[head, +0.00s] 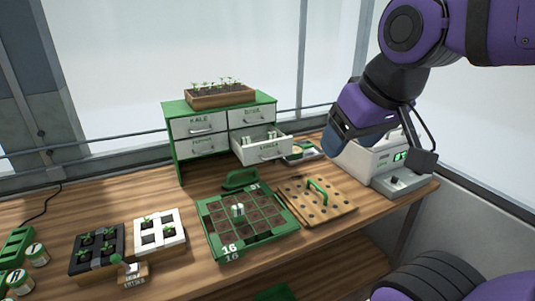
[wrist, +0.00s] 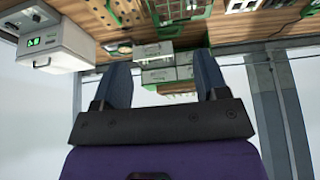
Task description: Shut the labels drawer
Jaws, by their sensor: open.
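The labels drawer (head: 268,152) is the lower right drawer of a small green cabinet (head: 175,155) with white drawer fronts. It is pulled out, and small pale items stand inside it. Its front has a grey handle. In the wrist view, which is upside down, the drawer front (wrist: 152,50) shows between the fingers. My gripper (head: 338,135) is in the air to the right of the drawer and apart from it. Its blue fingers (wrist: 160,82) are spread with nothing between them.
A white machine with a green display (head: 368,160) stands right of the drawer. A small tray (head: 302,153) lies between them. A green seed tray (head: 215,232) and a wooden peg board (head: 335,213) lie in front. Seedlings in a wooden box (head: 220,98) stand on the cabinet.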

